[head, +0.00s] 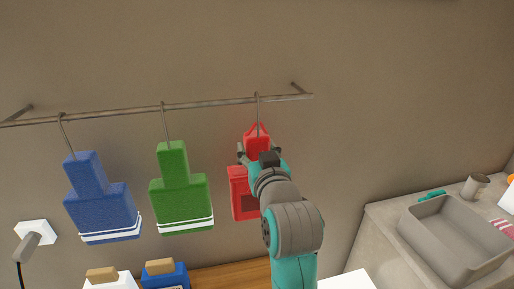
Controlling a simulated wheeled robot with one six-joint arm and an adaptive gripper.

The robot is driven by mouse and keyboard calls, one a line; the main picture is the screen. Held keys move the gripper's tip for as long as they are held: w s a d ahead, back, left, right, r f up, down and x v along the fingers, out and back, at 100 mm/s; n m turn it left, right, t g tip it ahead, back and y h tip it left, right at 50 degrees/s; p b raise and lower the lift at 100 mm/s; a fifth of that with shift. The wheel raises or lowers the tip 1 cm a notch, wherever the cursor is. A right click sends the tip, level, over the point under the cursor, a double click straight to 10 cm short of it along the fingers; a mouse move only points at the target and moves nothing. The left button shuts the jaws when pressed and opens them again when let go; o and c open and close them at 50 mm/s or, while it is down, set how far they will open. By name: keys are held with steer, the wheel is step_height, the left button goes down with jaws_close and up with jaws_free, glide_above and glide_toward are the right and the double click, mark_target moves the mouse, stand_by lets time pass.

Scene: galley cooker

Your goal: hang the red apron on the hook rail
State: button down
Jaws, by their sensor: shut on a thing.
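The red apron (242,195) is upright below the right end of the hook rail (205,104), in front of the wall. My gripper (257,157) is shut on the red apron near its narrow upper part. The apron's red neck loop (257,130) is at the lower end of the right hook (258,108). I cannot tell whether the loop is around the hook or only in front of it. My gripper and arm hide the apron's right side.
A blue apron (100,208) and a green apron (180,190) hang from hooks to the left. A plug in a white socket (37,233) is at far left. A grey basin (450,245) and a cup (474,186) stand on the right counter. The wall right of the rail is clear.

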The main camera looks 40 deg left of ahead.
steer(key=shift+c, duration=1.2)
jaws_free()
